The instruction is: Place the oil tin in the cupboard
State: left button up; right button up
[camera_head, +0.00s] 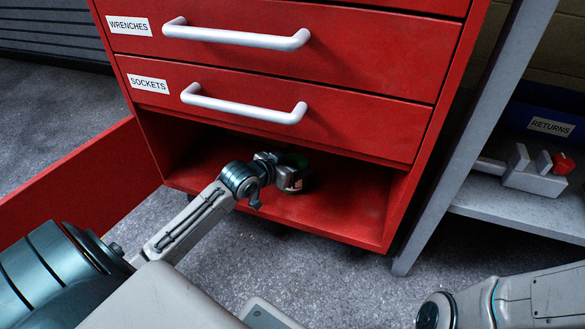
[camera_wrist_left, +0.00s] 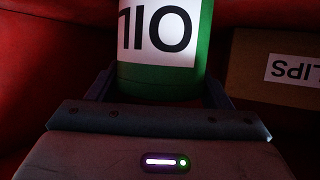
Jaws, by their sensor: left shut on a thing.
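The oil tin (camera_wrist_left: 160,78) is green with a white label reading OIL, upside down in the left wrist view. My left gripper (camera_wrist_left: 157,92) is shut on it, with a finger on each side. In the head view my left gripper (camera_head: 284,172) reaches into the open cupboard (camera_head: 345,210), the red compartment under the drawers. There the tin (camera_head: 296,158) shows only in part, dark and mostly hidden by the gripper. I cannot tell whether its base touches the cupboard floor. The red cupboard door (camera_head: 80,185) stands open at the left. My right gripper is out of view.
A brown box (camera_wrist_left: 280,68), its label partly cut off, stands right of the tin in the left wrist view. Drawers labelled WRENCHES (camera_head: 370,50) and SOCKETS (camera_head: 350,125) are shut above the opening. A grey shelf (camera_head: 520,208) with a blue RETURNS bin (camera_head: 545,110) stands at the right.

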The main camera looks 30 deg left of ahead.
pick_arm(q)
jog(key=o, duration=1.2)
jog(key=shift+s+a+r+p, duration=0.1)
jog(key=shift+s+r+p, duration=0.25)
jog(key=shift+p, duration=0.1)
jog(key=shift+p+v, duration=4.05)
jog(key=shift+v, duration=1.55)
jog(key=shift+f, duration=0.15)
